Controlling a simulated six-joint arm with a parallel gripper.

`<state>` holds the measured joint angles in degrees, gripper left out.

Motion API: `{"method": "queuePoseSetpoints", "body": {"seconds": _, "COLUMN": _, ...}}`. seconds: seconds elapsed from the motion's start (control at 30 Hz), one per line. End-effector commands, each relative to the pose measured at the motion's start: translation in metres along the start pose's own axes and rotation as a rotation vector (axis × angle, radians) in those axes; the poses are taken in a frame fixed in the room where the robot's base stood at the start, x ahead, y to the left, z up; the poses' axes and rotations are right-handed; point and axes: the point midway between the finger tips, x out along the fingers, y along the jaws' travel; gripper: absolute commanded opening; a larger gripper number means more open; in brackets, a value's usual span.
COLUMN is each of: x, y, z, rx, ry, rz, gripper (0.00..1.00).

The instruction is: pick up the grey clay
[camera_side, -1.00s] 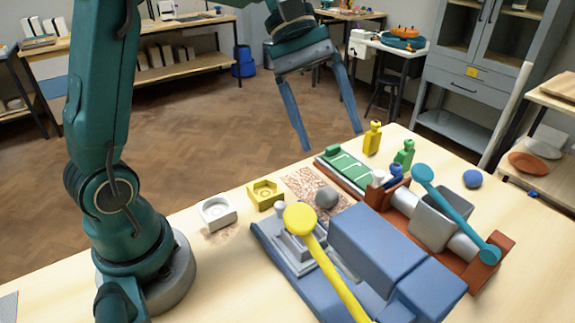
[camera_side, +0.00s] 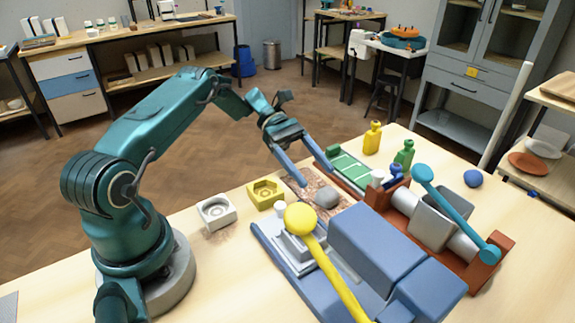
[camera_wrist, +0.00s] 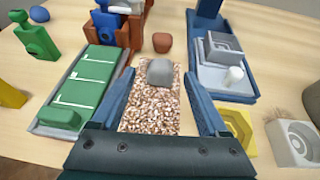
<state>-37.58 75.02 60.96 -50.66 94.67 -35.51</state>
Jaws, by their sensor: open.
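The grey clay (camera_side: 326,199) is a small rounded lump on the speckled brown mat (camera_side: 299,183). In the wrist view the clay (camera_wrist: 160,73) lies near the far end of the mat, between my two blue fingertips as seen from there. My gripper (camera_side: 318,177) is open and empty, its fingers pointing down toward the clay. In the side view the fingertips show just behind the clay. I cannot tell whether either finger touches it.
The blue press with its yellow-knobbed lever (camera_side: 301,217) stands close in front of the clay. A green slide box (camera_side: 350,170) and a red-brown machine (camera_side: 376,197) stand right. Yellow (camera_side: 265,195) and white (camera_side: 216,211) moulds lie left. A reddish lump (camera_wrist: 162,42) is just beyond.

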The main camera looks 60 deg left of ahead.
Motion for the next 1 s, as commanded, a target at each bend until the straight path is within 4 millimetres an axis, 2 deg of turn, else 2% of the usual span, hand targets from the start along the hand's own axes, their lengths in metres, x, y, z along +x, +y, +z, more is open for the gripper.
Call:
{"method": "queuePoseSetpoints", "body": {"seconds": 0.4, "x": 0.042, "y": -0.001, "z": 0.001, "rx": 0.001, "ry": 0.001, "rz": -0.004, "gripper": 0.78}}
{"method": "queuePoseSetpoints", "body": {"seconds": 0.7, "x": 0.045, "y": -0.001, "z": 0.001, "rx": 0.001, "ry": 0.003, "rz": -0.003, "gripper": 0.78}}
{"method": "queuePoseSetpoints", "body": {"seconds": 0.73, "x": 0.045, "y": -0.001, "z": 0.001, "rx": 0.001, "ry": 0.003, "rz": -0.003, "gripper": 0.74}}
{"method": "queuePoseSetpoints", "body": {"seconds": 0.87, "x": 0.045, "y": -0.001, "z": 0.001, "rx": 0.001, "ry": 0.003, "rz": -0.003, "gripper": 0.24}}
{"method": "queuePoseSetpoints", "body": {"seconds": 0.9, "x": 0.045, "y": -0.001, "z": 0.001, "rx": 0.001, "ry": 0.003, "rz": -0.003, "gripper": 0.09}}
{"method": "queuePoseSetpoints", "body": {"seconds": 0.93, "x": 0.045, "y": -0.001, "z": 0.001, "rx": 0.001, "ry": 0.003, "rz": -0.003, "gripper": 0.00}}
{"method": "queuePoseSetpoints", "body": {"seconds": 1.0, "x": 0.045, "y": -0.001, "z": 0.001, "rx": 0.001, "ry": 0.002, "rz": -0.003, "gripper": 0.00}}
